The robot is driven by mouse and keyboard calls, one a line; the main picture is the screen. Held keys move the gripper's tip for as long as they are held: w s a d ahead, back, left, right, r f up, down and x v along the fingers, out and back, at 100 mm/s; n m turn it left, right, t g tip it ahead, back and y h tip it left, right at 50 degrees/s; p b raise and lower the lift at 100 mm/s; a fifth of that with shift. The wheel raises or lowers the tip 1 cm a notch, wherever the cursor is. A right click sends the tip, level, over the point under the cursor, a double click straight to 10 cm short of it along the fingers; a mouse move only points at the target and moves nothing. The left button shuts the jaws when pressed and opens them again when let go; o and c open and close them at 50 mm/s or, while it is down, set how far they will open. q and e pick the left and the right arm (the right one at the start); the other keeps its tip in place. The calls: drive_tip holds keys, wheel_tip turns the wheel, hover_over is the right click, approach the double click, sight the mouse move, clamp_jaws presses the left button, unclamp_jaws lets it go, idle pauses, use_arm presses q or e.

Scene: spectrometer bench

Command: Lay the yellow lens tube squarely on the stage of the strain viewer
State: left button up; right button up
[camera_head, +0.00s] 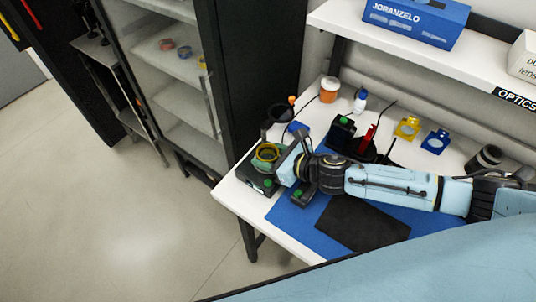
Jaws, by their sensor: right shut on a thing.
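My right gripper (281,160) reaches in from the right to the left end of the bench and is shut on the yellow lens tube (267,152). The tube shows as a yellow ring with a dark green inside. It is over or on a low dark device with a green button (258,181) at the bench's left corner, which looks like the strain viewer. I cannot tell whether the tube touches the stage, as the gripper and tube cover it. My left gripper is not in view.
A blue mat and a black cloth (362,224) lie in front of my right arm. A shelf (400,45) overhangs the back; a glass cabinet stands left.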

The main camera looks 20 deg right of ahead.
drive_tip(key=shift+f, duration=0.15)
drive_tip(key=o, duration=1)
drive_tip(key=shift+r, duration=0.3)
drive_tip(key=shift+b+v, duration=0.5)
drive_tip(key=shift+v, duration=5.45)
drive_tip(key=shift+f, duration=0.1)
